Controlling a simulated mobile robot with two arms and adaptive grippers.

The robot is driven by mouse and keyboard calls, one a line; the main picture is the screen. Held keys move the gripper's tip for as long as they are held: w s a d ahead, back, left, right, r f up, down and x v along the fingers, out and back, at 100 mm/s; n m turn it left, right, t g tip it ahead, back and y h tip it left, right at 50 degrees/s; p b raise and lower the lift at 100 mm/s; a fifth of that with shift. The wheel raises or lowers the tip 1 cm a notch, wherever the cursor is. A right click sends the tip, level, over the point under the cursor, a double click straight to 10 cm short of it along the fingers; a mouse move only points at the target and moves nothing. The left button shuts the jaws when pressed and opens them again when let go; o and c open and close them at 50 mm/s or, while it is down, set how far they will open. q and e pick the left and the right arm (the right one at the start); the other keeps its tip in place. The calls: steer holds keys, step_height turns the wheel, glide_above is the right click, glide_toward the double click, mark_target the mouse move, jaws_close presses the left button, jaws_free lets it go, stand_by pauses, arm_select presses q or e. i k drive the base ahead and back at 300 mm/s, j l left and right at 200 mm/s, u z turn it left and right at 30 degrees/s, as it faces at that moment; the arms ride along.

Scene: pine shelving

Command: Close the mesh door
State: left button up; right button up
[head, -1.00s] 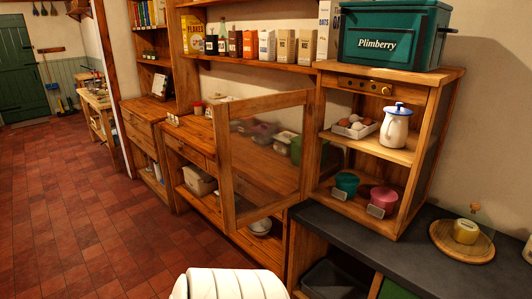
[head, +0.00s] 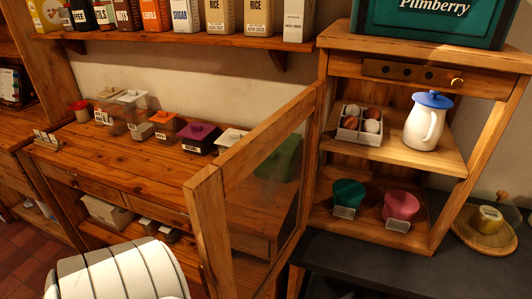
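The mesh door (head: 212,226) is a wooden frame with a see-through panel. It stands open, swung out from the left side of the small pine cupboard (head: 446,205). Its free edge points toward me and to the left. Inside the cupboard, the upper shelf holds a box of eggs (head: 359,126) and a white jug with a blue lid (head: 425,122). The lower shelf holds a teal pot (head: 348,194) and a pink pot (head: 401,205). A white segmented part of my own body shows at the bottom left. Neither gripper shows in the head view.
A green Plimberry box (head: 440,22) sits on top of the cupboard. A dark counter (head: 370,262) runs below it, with a yellow pot (head: 490,217) on a round board at right. A wooden sideboard (head: 110,165) with several lidded containers stands behind the door at left.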

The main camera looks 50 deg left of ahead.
mark_target(205, 193)
steer(key=k+j, duration=0.1)
steer(key=j, duration=1.65)
steer(key=k, duration=0.05)
